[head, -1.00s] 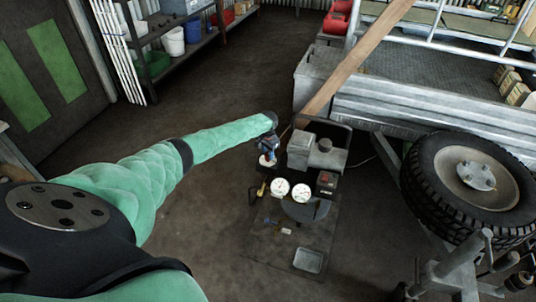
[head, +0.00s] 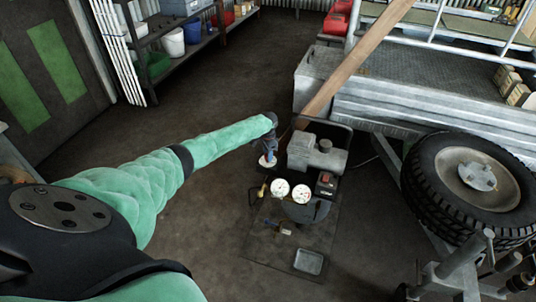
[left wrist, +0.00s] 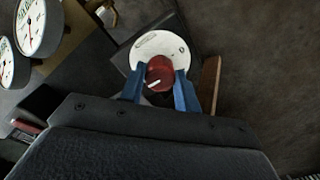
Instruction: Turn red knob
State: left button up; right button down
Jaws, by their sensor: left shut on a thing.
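The red knob (left wrist: 159,72) has a white pointer line and sits on a round white dial plate (left wrist: 158,43) in the left wrist view. My left gripper (left wrist: 159,86) is shut on the knob, with one blue finger on each side of it. In the head view my left gripper (head: 268,152) reaches down to the left side of the compressor, where the white dial plate (head: 267,162) shows; the knob itself is hidden there. My right gripper is not in view.
Two white gauges (head: 290,191) stand beside the knob on the compressor (head: 318,152). A metal tray (head: 308,261) lies on the mat in front. A trailer (head: 420,105) and a spare wheel (head: 473,183) stand at the right. The floor at the left is clear.

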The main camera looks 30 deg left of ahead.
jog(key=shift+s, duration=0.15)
pick_arm(q)
jog(key=o, duration=1)
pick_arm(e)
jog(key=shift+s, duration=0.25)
